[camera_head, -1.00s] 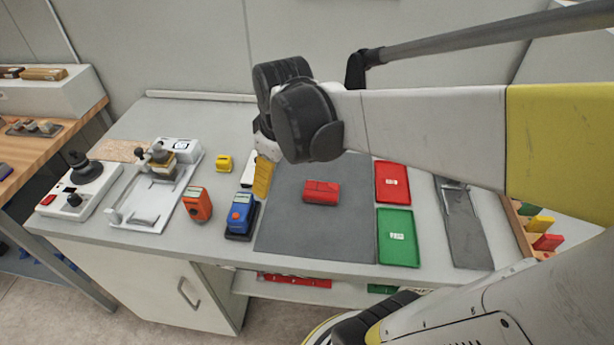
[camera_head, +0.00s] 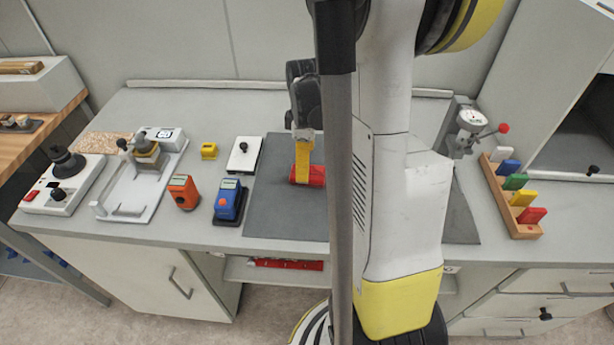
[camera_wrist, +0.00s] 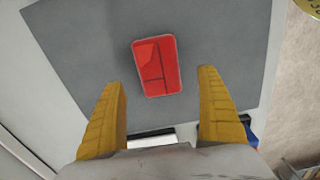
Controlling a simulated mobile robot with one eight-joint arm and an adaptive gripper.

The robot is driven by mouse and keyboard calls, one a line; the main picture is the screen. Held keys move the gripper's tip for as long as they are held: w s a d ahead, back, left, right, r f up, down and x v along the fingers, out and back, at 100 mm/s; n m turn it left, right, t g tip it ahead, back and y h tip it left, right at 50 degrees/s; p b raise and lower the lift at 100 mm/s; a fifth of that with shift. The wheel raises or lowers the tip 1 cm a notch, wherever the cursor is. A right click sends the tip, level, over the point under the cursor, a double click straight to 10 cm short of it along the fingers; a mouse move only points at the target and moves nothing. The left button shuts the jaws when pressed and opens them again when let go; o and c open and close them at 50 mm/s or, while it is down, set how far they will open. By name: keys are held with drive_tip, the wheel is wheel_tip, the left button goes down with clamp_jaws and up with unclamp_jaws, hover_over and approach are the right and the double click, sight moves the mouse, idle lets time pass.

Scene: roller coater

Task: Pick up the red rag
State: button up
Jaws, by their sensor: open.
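The red rag (camera_head: 318,176) lies folded flat on the grey mat (camera_head: 270,210) on the bench. In the wrist view the rag (camera_wrist: 156,66) lies beyond the two yellow fingertips, roughly centred between them. My gripper (camera_wrist: 162,85) is open and empty, with one finger on each side of the rag's line. In the head view my gripper (camera_head: 303,180) points down over the left part of the rag and hides some of it. I cannot tell the exact height above the mat.
A blue device (camera_head: 229,202) and an orange device (camera_head: 184,192) stand left of the mat. A white block with a black knob (camera_head: 244,155) is behind them. A wooden rack (camera_head: 512,200) with coloured tabs stands at the right. My arm hides the mat's right side.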

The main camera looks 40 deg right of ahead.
wheel_tip(320, 180, down, 5)
drive_tip(key=shift+d+r+b, duration=0.1)
drive_tip(key=shift+r+b, duration=0.05)
drive_tip(key=shift+b, duration=0.85)
drive_tip(key=shift+r, duration=0.1)
drive_tip(key=c, duration=1.2)
drive_tip(key=shift+c, duration=0.2)
drive_tip(key=shift+r+p, duration=0.4)
drive_tip(key=shift+r, duration=0.15)
drive_tip(key=r, duration=0.1)
drive_tip(key=r+p, duration=0.1)
drive_tip(key=d+r+p, duration=0.1)
drive_tip(key=r, duration=0.1)
drive_tip(key=shift+s, duration=0.35)
drive_tip(key=s+d+r+p, duration=0.2)
drive_tip(key=s+d+r, duration=0.3)
drive_tip(key=d, duration=0.4)
drive_tip(key=shift+s+r+p, duration=0.2)
drive_tip(key=shift+r+p, duration=0.1)
drive_tip(key=shift+r, duration=0.15)
